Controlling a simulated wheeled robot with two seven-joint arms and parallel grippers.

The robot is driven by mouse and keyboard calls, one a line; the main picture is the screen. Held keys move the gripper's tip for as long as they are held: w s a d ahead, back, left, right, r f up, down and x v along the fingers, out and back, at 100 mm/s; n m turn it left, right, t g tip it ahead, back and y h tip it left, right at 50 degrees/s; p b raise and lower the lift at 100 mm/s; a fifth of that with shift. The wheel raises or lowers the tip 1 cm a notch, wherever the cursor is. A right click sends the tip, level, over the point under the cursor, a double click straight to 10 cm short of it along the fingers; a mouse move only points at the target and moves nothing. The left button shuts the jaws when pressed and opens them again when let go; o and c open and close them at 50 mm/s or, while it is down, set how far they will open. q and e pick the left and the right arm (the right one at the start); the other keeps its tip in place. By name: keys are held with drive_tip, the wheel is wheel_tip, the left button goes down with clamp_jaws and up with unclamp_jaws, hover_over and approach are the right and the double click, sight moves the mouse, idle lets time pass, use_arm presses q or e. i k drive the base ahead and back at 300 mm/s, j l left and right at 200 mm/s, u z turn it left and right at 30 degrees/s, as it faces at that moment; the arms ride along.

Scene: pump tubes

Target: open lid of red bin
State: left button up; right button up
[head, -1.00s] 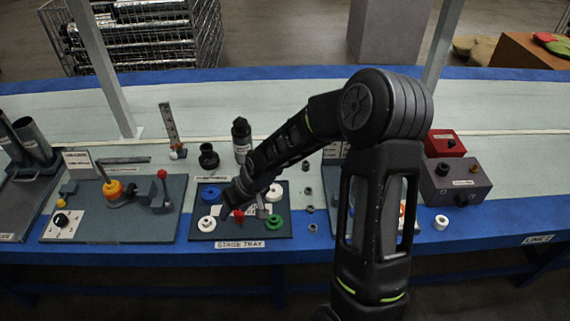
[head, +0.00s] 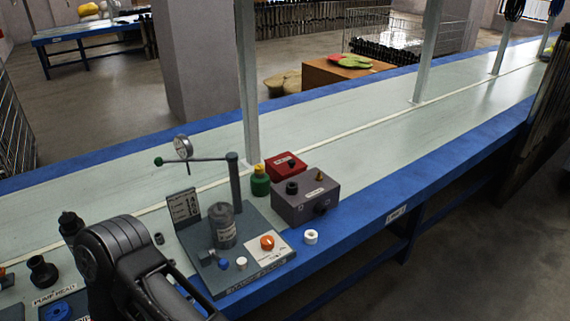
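A small red box (head: 287,165), likely the red bin, stands on the bench behind a grey box. Its flat top looks closed and carries a white label and a dark knob. The grey box (head: 305,199) hides part of its front. One of my black arms shows at the bottom left, but its gripper is outside the picture. My other gripper is not in view either.
A white ring (head: 311,237) lies in front. An upright post (head: 247,90) rises behind. The bench's right side is clear.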

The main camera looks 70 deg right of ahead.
sight(285, 163)
drive_tip(key=i, duration=0.5)
drive_tip(key=z, duration=2.7)
